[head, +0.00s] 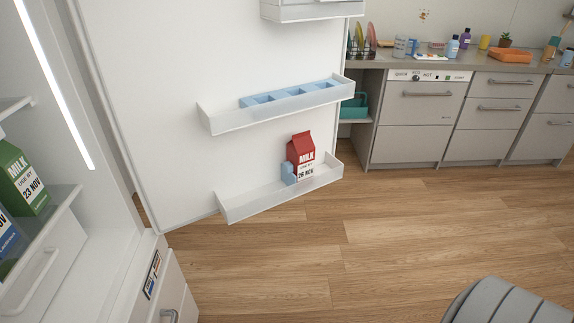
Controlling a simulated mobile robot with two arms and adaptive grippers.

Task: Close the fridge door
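The fridge door (155,90) stands wide open, its white inner side facing me. Its middle shelf (232,120) holds a blue divided tray (262,99). Its lower shelf (248,204) holds a red and white milk carton (301,150) with a small light blue piece beside it. The open fridge interior (110,225) is at the left, with a green milk carton (22,178) on a shelf. The door's hinge side is near the fridge's right edge. Neither of my grippers is in view.
Wooden floor (400,235) is clear between the door and the counter. Grey counter cabinets (420,105) stand behind the door at the right, with cups, plates and bottles on top. A grey ribbed rounded object (505,303) is at the bottom right. A drawer front (170,290) is below the fridge opening.

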